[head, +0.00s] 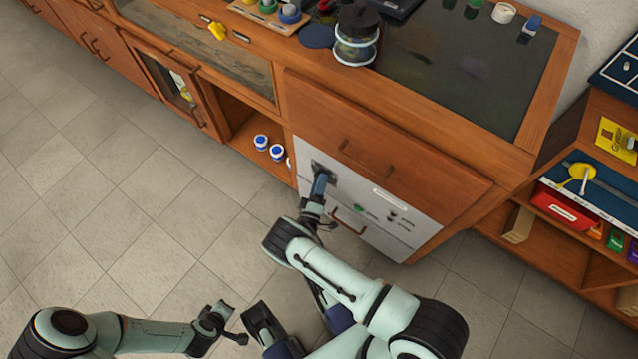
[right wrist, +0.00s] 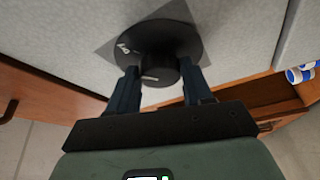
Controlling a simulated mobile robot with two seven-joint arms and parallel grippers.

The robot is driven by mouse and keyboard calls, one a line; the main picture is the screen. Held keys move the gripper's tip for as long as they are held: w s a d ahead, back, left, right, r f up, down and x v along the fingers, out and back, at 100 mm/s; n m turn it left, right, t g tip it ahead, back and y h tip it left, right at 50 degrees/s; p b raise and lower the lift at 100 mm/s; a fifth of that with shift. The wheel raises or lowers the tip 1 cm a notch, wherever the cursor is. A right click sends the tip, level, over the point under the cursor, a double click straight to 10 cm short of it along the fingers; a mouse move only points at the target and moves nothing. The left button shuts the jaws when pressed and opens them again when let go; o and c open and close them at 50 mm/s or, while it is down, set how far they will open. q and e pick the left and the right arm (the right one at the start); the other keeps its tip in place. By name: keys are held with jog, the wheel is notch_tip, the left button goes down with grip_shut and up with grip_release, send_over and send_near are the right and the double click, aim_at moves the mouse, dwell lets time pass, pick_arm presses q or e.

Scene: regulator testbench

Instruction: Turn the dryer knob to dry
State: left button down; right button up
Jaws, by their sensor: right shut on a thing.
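The dryer knob is a round black dial with a raised grip bar and white markings. In the right wrist view the dryer knob (right wrist: 158,42) sits on the pale panel, with a short white line on its grip. My right gripper (right wrist: 157,82) has its two fingers on either side of the grip and is shut on it. In the head view my right gripper (head: 319,183) meets the panel's upper left, mostly covering the knob. My left gripper (head: 236,324) is low in the head view, over the floor, empty with its fingers apart.
The pale dryer panel (head: 350,222) has a green button (head: 358,208), dark small knobs (head: 398,220) and a handle. A wooden drawer (head: 390,150) is above it. An open shelf with blue-white jars (head: 261,142) is to its left. The tiled floor (head: 120,205) is clear.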

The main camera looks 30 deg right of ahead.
pick_arm(q)
jog(key=shift+s+f, duration=0.25)
jog(key=shift+f, duration=0.05)
pick_arm(e)
jog(key=shift+m+h, duration=0.3)
jog(key=shift+m, duration=0.2)
pick_arm(q)
jog(key=shift+s, duration=0.1)
pick_arm(e)
jog(key=o, duration=1)
jog(key=shift+o, duration=0.2)
